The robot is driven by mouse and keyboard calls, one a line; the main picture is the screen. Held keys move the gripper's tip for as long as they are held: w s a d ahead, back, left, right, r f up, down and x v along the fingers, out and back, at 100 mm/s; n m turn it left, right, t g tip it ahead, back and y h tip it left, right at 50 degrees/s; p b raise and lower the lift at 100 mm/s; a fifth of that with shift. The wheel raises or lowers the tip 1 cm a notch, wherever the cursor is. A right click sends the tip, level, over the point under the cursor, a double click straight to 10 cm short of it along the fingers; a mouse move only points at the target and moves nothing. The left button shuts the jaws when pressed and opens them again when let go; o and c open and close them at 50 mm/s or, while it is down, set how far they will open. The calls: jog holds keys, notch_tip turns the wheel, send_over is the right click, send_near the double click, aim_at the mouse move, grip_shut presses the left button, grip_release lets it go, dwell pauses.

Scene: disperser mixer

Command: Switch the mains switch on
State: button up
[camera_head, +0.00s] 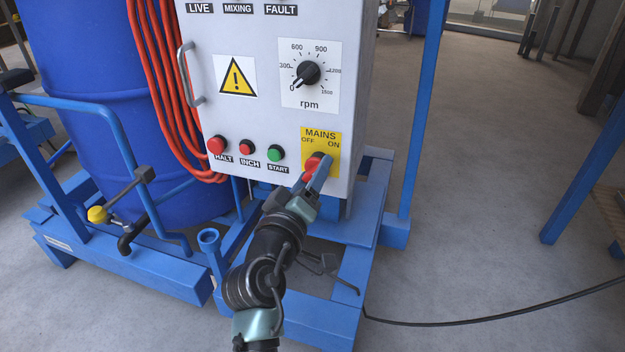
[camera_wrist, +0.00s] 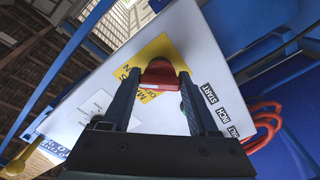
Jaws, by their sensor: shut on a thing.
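The mains switch (camera_head: 312,162) is a red rotary knob on a yellow plate (camera_head: 334,160) marked MAINS, OFF on the left and ON on the right. The plate is at the lower right of the white control panel (camera_head: 230,120). My gripper (camera_head: 319,176) is at the knob, its fingers partly hiding it in the head view. In the wrist view the red knob (camera_wrist: 160,74) sits between the two fingers of my gripper (camera_wrist: 158,88), which are shut on it. A pale mark shows on the knob, but I cannot tell which word it points at.
The red HALT (camera_head: 216,145), red INCH (camera_head: 246,147) and green START (camera_head: 276,153) buttons lie left of the switch. The rpm dial (camera_head: 308,74) is above, pointing near 0. Blue frame bars (camera_head: 415,120) stand to the right. A black cable (camera_head: 450,322) crosses the floor.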

jog(key=shift+m, duration=0.4)
jog(key=o, duration=1.4)
jog(key=p+v, duration=0.4)
jog(key=v, duration=0.9)
